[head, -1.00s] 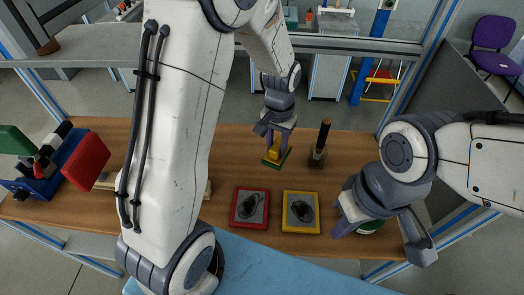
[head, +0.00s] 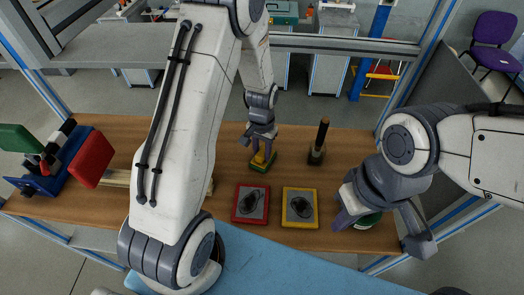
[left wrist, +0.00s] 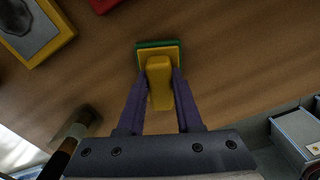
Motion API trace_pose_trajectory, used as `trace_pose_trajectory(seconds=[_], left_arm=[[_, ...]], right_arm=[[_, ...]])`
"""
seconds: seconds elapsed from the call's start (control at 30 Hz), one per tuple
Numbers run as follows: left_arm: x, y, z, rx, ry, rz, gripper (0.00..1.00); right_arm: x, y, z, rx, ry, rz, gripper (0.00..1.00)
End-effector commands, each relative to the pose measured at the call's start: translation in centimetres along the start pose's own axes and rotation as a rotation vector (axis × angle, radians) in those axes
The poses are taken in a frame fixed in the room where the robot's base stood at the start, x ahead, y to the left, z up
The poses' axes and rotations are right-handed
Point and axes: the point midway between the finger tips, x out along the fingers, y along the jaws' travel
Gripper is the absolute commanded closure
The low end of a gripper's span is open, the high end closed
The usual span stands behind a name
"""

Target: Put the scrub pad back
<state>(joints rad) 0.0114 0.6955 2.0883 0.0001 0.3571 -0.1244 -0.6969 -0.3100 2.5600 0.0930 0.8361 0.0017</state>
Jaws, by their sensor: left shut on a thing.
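The scrub pad (head: 259,166) has a yellow handle block on a green base. It is over the back middle of the wooden table; I cannot tell whether its base touches the tabletop. My left gripper (head: 263,148) is shut on the yellow handle from above. In the left wrist view the scrub pad (left wrist: 159,80) sits between the two purple fingers (left wrist: 160,88), with its green edge at the far side. My right gripper (head: 375,212) is at the right of the table, beside a green round object (head: 368,220) that it partly hides; its jaw opening is unclear.
A red-framed tile (head: 250,204) and a yellow-framed tile (head: 299,208), each with a dark shape, lie near the front edge. A dark-handled upright tool (head: 319,140) stands right of the pad. A blue device with red and green plates (head: 60,160) stands at far left.

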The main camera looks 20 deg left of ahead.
Motion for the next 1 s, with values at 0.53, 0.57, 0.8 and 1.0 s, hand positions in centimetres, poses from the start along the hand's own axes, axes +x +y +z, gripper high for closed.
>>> trace_pose_trajectory(seconds=[0.53, 0.57, 0.8, 1.0], left_arm=[[-0.3, 0.0, 0.0, 0.000, 0.001, 0.000, 0.36], [-0.5, 0.0, -0.1, 0.000, 0.002, 0.000, 0.36], [-4.7, 0.0, -0.2, 0.000, 0.008, -0.001, 0.36], [-8.9, 0.0, -0.1, 0.000, 0.006, -0.001, 0.36]], right_arm=[[-0.2, 0.0, 0.0, 0.000, 0.000, 0.000, 1.00], [0.1, 0.0, 0.0, 0.000, 0.000, 0.000, 1.00], [1.2, 0.1, 0.1, -0.001, 0.000, 0.000, 1.00], [1.9, 0.1, 0.1, -0.001, 0.000, 0.000, 1.00]])
